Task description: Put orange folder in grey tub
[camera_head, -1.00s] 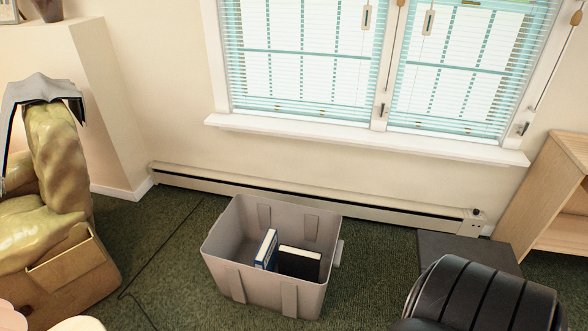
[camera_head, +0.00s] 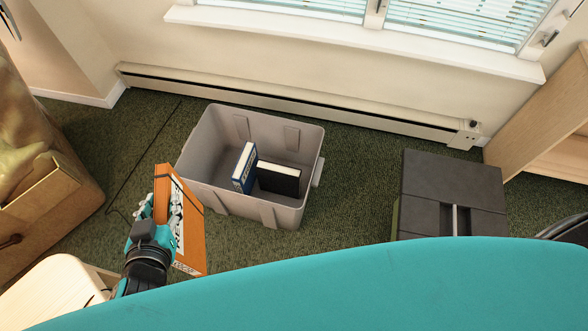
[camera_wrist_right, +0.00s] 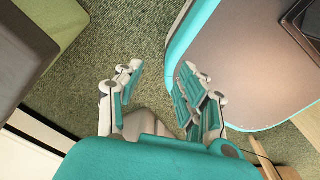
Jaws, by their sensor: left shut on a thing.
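The orange folder (camera_head: 189,229) is in the head view, standing on edge with black-and-white print on its side. My left gripper (camera_head: 163,213) is shut on it and holds it at the near left of the grey tub. The grey tub (camera_head: 246,204) stands open on the carpet. Inside it are a blue book (camera_head: 244,168) and a black book (camera_head: 279,179). The folder is outside the tub, close to its left front corner in the picture. My right gripper (camera_wrist_right: 160,95) shows in the right wrist view, its fingers apart with carpet between them.
A dark grey box (camera_head: 455,193) stands right of the tub, with a wooden shelf (camera_head: 540,110) beyond it. A brown cardboard box (camera_head: 50,205) is at left. A baseboard heater (camera_head: 290,103) runs along the wall. A cable lies on the carpet left of the tub.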

